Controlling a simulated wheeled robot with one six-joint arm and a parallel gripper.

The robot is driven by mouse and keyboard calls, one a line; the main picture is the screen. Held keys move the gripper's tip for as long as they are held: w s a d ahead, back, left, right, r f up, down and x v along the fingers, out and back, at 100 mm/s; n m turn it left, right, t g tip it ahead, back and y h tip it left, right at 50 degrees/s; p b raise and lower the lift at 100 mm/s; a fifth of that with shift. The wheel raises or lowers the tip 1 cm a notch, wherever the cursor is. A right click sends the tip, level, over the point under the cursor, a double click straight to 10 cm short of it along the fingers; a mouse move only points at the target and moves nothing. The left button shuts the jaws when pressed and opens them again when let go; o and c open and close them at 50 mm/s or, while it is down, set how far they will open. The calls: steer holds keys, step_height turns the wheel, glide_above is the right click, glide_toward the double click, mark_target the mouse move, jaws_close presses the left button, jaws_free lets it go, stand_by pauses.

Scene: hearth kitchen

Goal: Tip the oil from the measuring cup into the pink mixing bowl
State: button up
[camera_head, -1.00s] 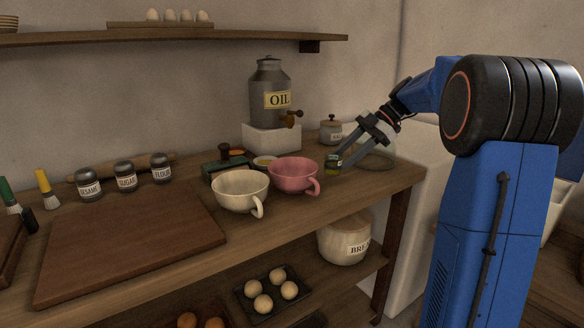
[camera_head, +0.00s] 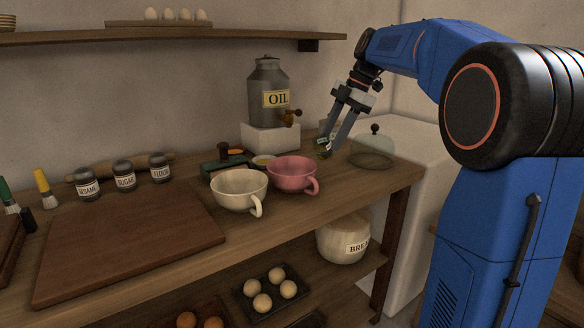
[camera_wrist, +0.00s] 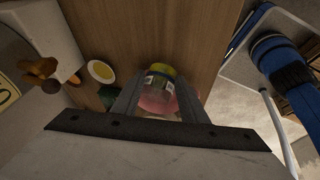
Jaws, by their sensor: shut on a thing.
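My gripper (camera_head: 332,146) is shut on the small clear measuring cup (camera_head: 324,150), just right of and behind the pink mixing bowl (camera_head: 293,174). In the wrist view the measuring cup (camera_wrist: 160,82) sits between my fingers, with yellow oil and a pale label showing. The pink bowl (camera_wrist: 157,104) shows partly behind the cup there, and my fingers hide some of it. The cup looks raised above the counter, apart from the bowl. I cannot tell how far it is tilted. The bowl stands upright with its handle to the right; its inside is hard to make out.
A cream bowl (camera_head: 239,190) stands close at the pink bowl's left. Behind are a small yellow-filled dish (camera_head: 263,161), a green scale (camera_head: 224,162) and the oil can (camera_head: 268,93) on a white block (camera_head: 270,139).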

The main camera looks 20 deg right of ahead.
mark_target(313, 144)
steer(key=a+r+h, duration=0.2)
steer(key=a, duration=0.1)
steer(key=shift+s+r, duration=0.15)
steer(key=shift+a+r+h, duration=0.2)
steer(key=shift+a+h, duration=0.1)
steer(key=shift+h, duration=0.35)
steer(key=shift+a+r+h, duration=0.2)
steer(key=shift+a+h, duration=0.05)
steer(key=shift+h, duration=0.4)
steer(key=shift+a+f+h, duration=0.15)
steer(key=shift+f+h, duration=0.05)
steer(key=shift+h, duration=0.1)
steer(key=shift+a+f+t+h+p, duration=0.2)
steer(key=shift+t+h+p, duration=0.1)
steer(key=shift+h+p, duration=0.1)
steer(key=shift+s+a+f+n+h+p, duration=0.1)
steer(key=shift+a+f+n+h+p, duration=0.25)
steer(key=shift+h, duration=0.45)
steer(key=shift+a+r+h, duration=0.2)
steer(key=shift+a+h, duration=0.15)
steer(key=shift+h, duration=0.45)
steer(key=shift+s+a+r+h+p, duration=0.1)
steer(key=shift+a+h+p, duration=0.35)
steer(key=shift+a, duration=0.15)
